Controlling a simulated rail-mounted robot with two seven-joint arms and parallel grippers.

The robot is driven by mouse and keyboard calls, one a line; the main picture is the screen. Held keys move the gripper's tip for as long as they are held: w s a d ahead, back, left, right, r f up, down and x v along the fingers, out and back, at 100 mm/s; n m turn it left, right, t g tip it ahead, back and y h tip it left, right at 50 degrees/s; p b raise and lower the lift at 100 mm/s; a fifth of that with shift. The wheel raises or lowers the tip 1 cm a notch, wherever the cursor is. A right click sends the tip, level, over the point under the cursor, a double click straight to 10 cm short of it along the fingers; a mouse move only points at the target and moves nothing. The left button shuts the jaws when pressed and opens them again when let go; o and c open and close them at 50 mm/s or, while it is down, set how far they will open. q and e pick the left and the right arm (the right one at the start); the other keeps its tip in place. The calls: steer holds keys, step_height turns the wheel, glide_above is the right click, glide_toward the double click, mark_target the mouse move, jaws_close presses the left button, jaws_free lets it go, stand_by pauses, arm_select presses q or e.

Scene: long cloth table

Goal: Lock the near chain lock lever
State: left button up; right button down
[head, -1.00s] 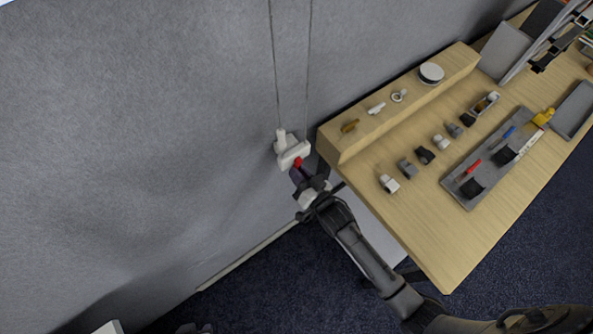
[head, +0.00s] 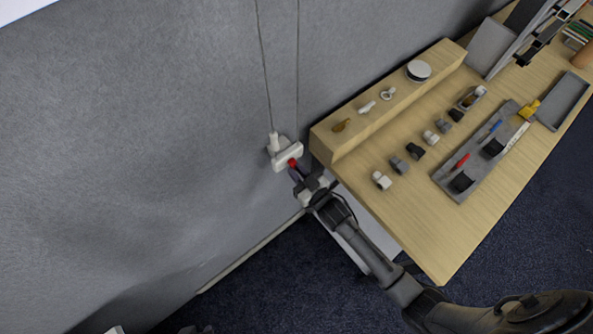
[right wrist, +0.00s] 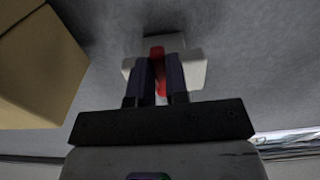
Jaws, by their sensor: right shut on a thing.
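The chain lock is a white block (head: 285,153) on the grey wall, with two thin chains rising from it. Its red lever (head: 293,164) sticks out at the front of the block. My right gripper (head: 296,172) is at the lever. In the right wrist view, my right gripper (right wrist: 159,82) has its two dark fingers closed on either side of the red lever (right wrist: 158,68), with the white block (right wrist: 192,70) behind. The fingers hide part of the lever. My left gripper is not clearly in view.
A wooden table (head: 400,215) stands to the right, its raised shelf (head: 330,142) close to the lock. On it are several small knobs and a grey tray (head: 447,181) with pens. The wall left of the lock is clear.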

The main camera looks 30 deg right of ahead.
steer(key=c, duration=1.1)
jaws_free()
steer(key=shift+b+v, duration=0.6)
steer(key=shift+v, duration=6.3)
